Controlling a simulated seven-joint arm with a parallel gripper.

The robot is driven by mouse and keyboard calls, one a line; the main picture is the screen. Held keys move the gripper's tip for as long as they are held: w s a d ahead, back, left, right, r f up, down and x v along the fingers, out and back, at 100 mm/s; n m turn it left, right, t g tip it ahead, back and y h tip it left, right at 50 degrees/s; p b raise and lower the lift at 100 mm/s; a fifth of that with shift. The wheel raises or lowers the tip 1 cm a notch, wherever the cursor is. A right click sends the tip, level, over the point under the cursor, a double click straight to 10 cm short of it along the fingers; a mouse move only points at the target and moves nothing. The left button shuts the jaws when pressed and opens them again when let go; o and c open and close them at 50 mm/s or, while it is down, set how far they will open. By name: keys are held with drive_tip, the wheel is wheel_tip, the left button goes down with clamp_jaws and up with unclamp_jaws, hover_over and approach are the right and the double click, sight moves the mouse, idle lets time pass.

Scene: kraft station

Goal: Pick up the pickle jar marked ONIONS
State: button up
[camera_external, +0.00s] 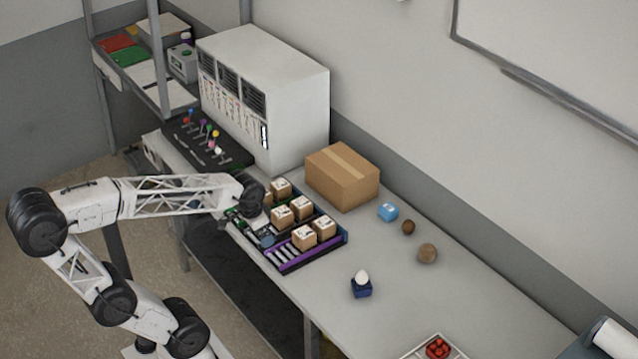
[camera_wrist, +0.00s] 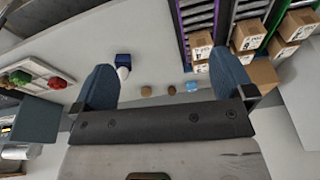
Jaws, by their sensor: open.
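I cannot make out a jar marked ONIONS in either view. My gripper (camera_external: 262,236) is over the near left edge of the divided box rack in the external view. In the wrist view my gripper (camera_wrist: 165,80) has its two blue fingers wide apart, with nothing between them held. Past the fingers the wrist camera sees the table surface, small objects and the rack. A white cylindrical thing (camera_wrist: 20,150) shows at the lower left of the wrist view; no label is readable.
The rack (camera_external: 345,238) holds several cardboard boxes. A large carton (camera_external: 343,178) stands behind it. A blue cube (camera_external: 388,212), two brown balls (camera_external: 427,253) and an egg (camera_external: 362,276) in a blue holder stand rightward. A white tray (camera_external: 408,356) sits in front.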

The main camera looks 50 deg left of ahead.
drive_tip(key=w+a+r+m, duration=0.1)
drive_tip(key=w+a+m, duration=0.1)
drive_tip(key=w+a, duration=0.75)
drive_tip(key=m+g, duration=0.2)
drive_tip(key=m, duration=0.6)
hover_over(237, 167)
drive_tip(key=f, duration=1.2)
drive_tip(key=shift+w+d, duration=0.1)
drive_tip(key=shift+d, duration=0.25)
drive_tip(key=shift+a+f, duration=0.15)
drive_tip(key=shift+a, duration=0.25)
drive_tip(key=shift+f, duration=0.1)
drive_tip(key=shift+f, duration=1.2)
drive_tip(key=shift+f, duration=0.1)
